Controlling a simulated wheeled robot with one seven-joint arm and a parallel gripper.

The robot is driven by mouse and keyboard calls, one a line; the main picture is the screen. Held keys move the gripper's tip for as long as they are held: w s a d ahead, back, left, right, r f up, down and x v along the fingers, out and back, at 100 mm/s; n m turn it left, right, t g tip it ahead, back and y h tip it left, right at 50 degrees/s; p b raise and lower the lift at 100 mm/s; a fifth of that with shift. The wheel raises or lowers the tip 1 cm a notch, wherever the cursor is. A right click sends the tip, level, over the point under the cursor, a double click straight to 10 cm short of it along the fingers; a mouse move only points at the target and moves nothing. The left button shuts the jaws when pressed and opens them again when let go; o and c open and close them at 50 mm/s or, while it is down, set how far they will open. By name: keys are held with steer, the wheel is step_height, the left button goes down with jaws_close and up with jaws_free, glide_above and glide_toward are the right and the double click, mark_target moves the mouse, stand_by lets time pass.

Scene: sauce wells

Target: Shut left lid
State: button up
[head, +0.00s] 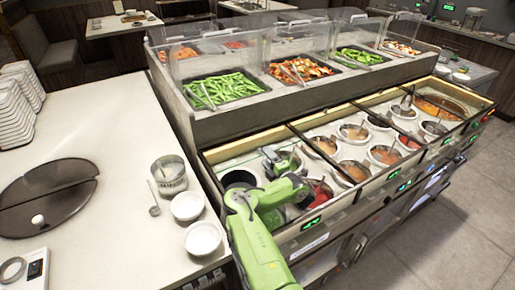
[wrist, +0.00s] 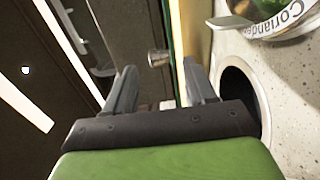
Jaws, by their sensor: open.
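A dark round lid (head: 48,195) with a white knob and a seam across it lies on the pale counter at the left of the head view. I cannot tell whether it is shut, or whether it is the left lid. My green arm reaches over the left end of the sauce wells in the head view. My gripper (wrist: 160,66) is open in the wrist view, with nothing gripped. A small metal knob or cylinder (wrist: 158,57) shows between its fingertips; contact cannot be told. The fingertips are hard to make out in the head view.
A dark round opening (head: 238,178) lies beside my arm; a similar opening (wrist: 240,100) shows in the wrist view. A bowl labelled Coriander (wrist: 270,15) is near it. White bowls (head: 187,205) and a metal pot (head: 169,172) stand left of my arm. Sauce bowls lie to the right.

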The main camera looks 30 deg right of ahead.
mark_target(261, 153)
steer(key=w+b, duration=0.2)
steer(key=b, duration=0.1)
steer(key=w+b, duration=0.2)
steer(key=b, duration=0.1)
steer(key=w+b, duration=0.2)
steer(key=b, duration=0.1)
steer(key=shift+d+f, duration=0.2)
steer(key=shift+f, duration=0.15)
steer(key=shift+w+r+b, duration=0.25)
steer(key=shift+w+b, duration=0.45)
steer(key=shift+b, duration=0.1)
steer(key=shift+r, duration=0.1)
steer(key=shift+c, duration=0.3)
steer(key=shift+r, duration=0.1)
jaws_close()
